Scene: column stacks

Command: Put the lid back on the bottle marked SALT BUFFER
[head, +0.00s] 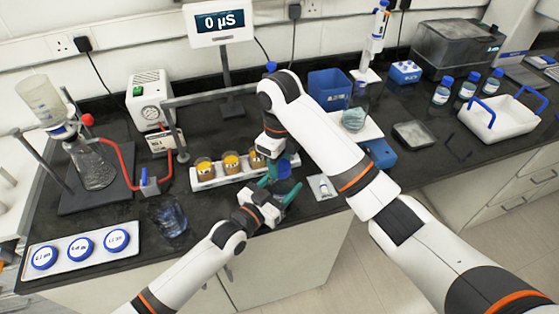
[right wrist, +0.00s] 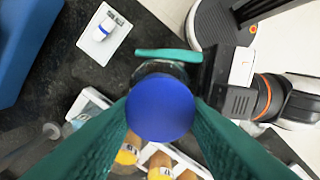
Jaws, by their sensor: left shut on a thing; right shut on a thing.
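A blue lid (right wrist: 160,107) is between the two teal fingers of my right gripper (right wrist: 160,112), which is shut on it; the lid also shows in the head view (head: 285,169). My left gripper (head: 281,190) is shut on a clear bottle (head: 284,187) near the bench's front edge. In the right wrist view the bottle's rim (right wrist: 158,68) shows just past the lid, with a left finger beside it. The lid is over or close to the bottle mouth; I cannot tell whether they touch. The bottle's label is hidden.
A rack with orange-filled cups (head: 230,162) stands just left of the grippers. A small white tray (head: 322,187) is to the right. Blue-capped bottles (head: 467,90) and a white carrier (head: 505,115) stand at the back right. A tray with blue-rimmed discs (head: 80,247) lies front left.

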